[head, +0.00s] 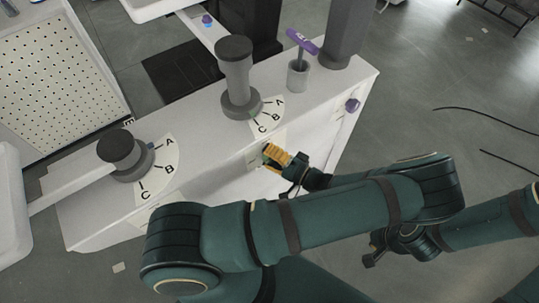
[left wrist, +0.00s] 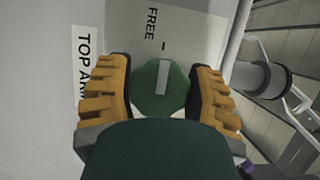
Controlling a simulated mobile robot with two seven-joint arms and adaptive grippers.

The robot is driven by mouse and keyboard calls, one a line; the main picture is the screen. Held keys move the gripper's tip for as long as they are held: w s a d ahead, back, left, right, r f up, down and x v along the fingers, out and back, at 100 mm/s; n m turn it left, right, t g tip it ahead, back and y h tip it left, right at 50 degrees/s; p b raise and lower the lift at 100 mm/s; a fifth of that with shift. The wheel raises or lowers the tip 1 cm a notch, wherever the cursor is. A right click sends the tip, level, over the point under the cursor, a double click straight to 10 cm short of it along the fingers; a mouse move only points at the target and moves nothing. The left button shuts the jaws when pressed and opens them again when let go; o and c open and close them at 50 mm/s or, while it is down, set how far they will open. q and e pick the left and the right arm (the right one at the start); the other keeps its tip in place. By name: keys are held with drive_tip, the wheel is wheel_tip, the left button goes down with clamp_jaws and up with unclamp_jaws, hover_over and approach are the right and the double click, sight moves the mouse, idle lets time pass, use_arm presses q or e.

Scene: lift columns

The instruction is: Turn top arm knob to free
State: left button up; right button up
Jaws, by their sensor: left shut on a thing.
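The top arm knob (left wrist: 160,88) is a round green knob with a white bar, seen in the left wrist view. The bar points up the picture, roughly in line with the dash beside the word FREE on its label plate (left wrist: 190,35). My left gripper (left wrist: 162,95) has its yellow fingers on both sides of the knob and is shut on it. A "TOP AR..." label (left wrist: 85,60) is partly hidden by a finger. In the head view my left gripper (head: 273,157) is at the white panel's front face, and the knob is mostly hidden. My right gripper (head: 372,257) seems to show, dark and small; its jaws are unclear.
The white column unit (head: 205,120) carries two dark round posts with A, B, C scales (head: 160,170). A grey cup with a purple-topped tool (head: 298,72) stands on top. Floor at right is open, with black cables (head: 490,115).

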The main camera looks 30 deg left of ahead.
use_arm(q)
drive_tip(key=o, duration=1.2)
drive_tip(key=shift+a, duration=0.1)
drive_tip(key=shift+c, duration=0.2)
drive_tip(key=d, duration=0.7)
drive_tip(key=shift+d, duration=0.3)
